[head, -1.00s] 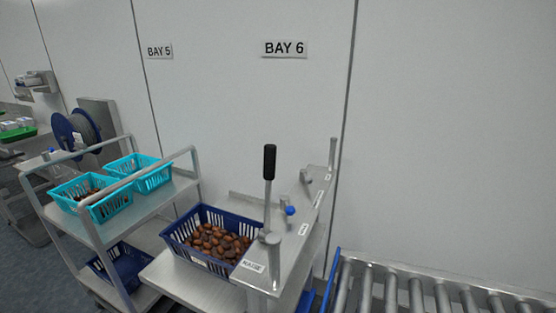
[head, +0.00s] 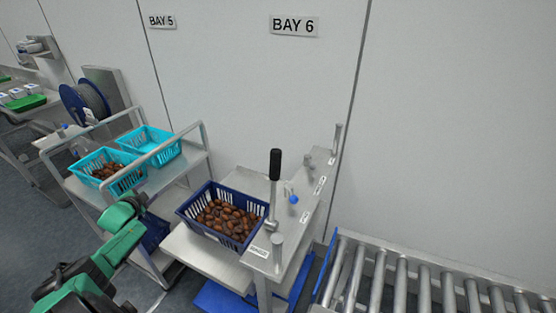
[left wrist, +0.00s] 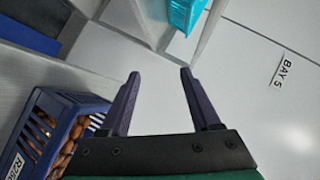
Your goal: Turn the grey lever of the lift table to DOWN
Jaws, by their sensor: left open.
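The lift table has a narrow metal panel (head: 295,225) on its right side. A tall lever (head: 272,200) with a grey rod and black grip stands nearly upright there. A small blue knob (head: 293,198) and a short grey handle sit further along the panel; its labels are too small to read surely. My left gripper (head: 138,199) is left of the table, near the cart, apart from the levers. In the left wrist view its two dark fingers (left wrist: 158,72) are spread with nothing between them. No lever shows in that view. My right gripper is not in view.
A blue crate of dates (head: 183,213) stands on the lift table, left of the lever; it also shows in the left wrist view (left wrist: 92,105). A cart (head: 200,150) with teal baskets (head: 165,152) is at left. A roller conveyor (head: 400,285) lies at right, a wall behind.

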